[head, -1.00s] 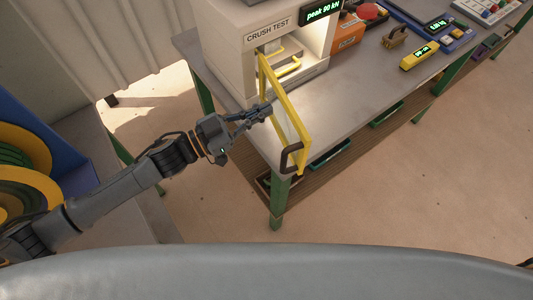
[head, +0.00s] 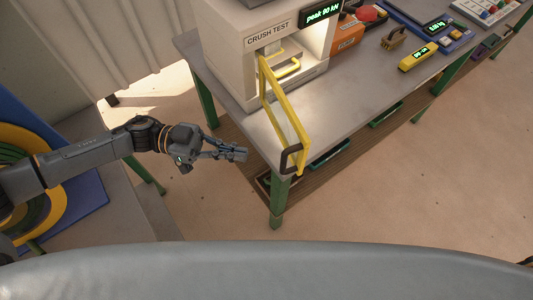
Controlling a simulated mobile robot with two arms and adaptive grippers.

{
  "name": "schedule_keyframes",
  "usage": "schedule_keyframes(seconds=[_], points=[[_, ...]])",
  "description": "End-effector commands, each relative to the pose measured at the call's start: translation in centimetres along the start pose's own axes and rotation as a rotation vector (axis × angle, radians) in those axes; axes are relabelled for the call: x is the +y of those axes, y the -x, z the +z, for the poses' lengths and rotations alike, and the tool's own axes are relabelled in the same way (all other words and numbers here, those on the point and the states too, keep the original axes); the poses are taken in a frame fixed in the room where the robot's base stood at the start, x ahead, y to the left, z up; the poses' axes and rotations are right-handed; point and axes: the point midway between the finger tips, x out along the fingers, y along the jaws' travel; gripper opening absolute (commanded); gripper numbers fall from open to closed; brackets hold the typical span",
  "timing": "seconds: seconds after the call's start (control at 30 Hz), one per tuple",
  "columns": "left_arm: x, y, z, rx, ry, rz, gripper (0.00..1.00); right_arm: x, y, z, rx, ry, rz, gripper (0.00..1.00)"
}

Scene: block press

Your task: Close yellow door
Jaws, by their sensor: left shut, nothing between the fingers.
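The yellow door (head: 274,113) is a yellow frame with a clear pane, on the front of the white crush test press (head: 232,72). It stands wide open, swung out toward me over the table's near end. Its dark handle (head: 291,159) is at the outer end, near the table corner. My left gripper (head: 243,153) is shut and empty. It is to the left of the door, apart from it, just off the table's left edge.
The grey table (head: 345,105) has green legs and a lower wooden shelf. An orange box (head: 348,36), a wooden brush (head: 395,38) and a yellow meter (head: 418,57) stand further right. A blue panel with a yellow reel (head: 52,208) is at left. Floor in front is clear.

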Motion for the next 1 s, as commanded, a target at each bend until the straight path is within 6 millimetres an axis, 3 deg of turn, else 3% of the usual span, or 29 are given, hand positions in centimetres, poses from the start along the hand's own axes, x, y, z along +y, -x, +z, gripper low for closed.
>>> schedule_keyframes(seconds=[0.2, 0.4, 1.0], points=[[0.1, -4.4, -0.1, 0.004, -0.001, 0.003, 0.0, -0.3, 0.2, 0.0, 0.0, 0.0, -0.003, 0.4], [0.0, -6.5, 0.0, 0.001, 0.0, 0.001, 0.0, -0.5, 0.1, -0.1, 0.0, 0.0, -0.006, 0.4], [-0.1, -7.3, -0.1, 0.003, 0.0, -0.015, 0.0, -0.5, 0.5, -0.1, 0.0, 0.0, -0.006, 0.4]])
